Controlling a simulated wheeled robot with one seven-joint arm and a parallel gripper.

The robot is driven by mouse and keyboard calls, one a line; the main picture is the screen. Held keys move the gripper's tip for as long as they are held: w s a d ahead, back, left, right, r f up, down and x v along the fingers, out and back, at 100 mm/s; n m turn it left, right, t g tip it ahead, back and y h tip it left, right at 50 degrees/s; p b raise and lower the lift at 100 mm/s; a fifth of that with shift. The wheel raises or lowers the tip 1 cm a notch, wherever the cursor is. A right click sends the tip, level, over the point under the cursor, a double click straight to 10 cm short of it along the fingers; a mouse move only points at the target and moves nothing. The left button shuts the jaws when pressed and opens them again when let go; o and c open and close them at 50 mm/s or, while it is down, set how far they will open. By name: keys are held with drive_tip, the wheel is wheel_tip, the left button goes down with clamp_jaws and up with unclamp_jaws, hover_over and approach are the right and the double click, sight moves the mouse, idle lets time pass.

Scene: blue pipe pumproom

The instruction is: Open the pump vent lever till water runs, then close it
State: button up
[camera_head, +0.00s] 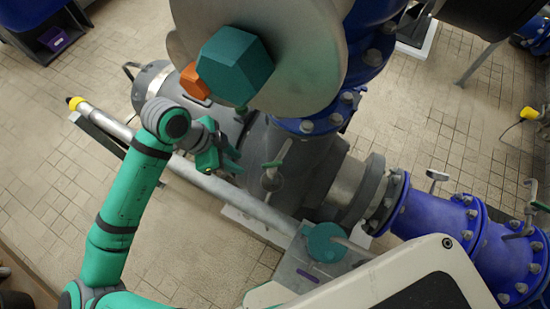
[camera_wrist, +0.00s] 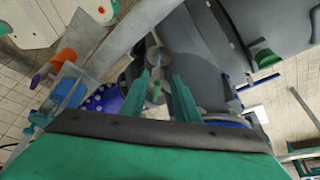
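The small vent lever (camera_head: 278,155) has a green handle and stands tilted on the grey pump housing in the head view. A small round metal cup or fitting (camera_head: 270,181) sits just below it. My gripper (camera_head: 228,160) is to the left of the lever, apart from it in the head view. In the wrist view, my gripper's two green fingers (camera_wrist: 163,92) are apart. A small green piece, probably the lever handle (camera_wrist: 155,91), shows in the gap between them, with a round metal fitting (camera_wrist: 160,57) beyond. I cannot tell whether water is running.
A long metal pipe (camera_head: 225,192) with a yellow end runs beneath my arm. A large grey round housing with a green hexagonal cap (camera_head: 234,66) stands above the pump. Blue flanged pipes (camera_head: 437,213) lie to the right. The tiled floor (camera_head: 190,240) is open at left.

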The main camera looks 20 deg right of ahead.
hover_over(277, 163)
drive_tip(key=a, duration=0.2)
drive_tip(key=shift+w, duration=0.2)
drive_tip(key=x, duration=0.3)
drive_tip(key=shift+w+f, duration=0.1)
drive_tip(key=shift+f, duration=0.3)
drive_tip(key=shift+d+f, duration=0.2)
drive_tip(key=shift+f, duration=0.35)
clamp_jaws()
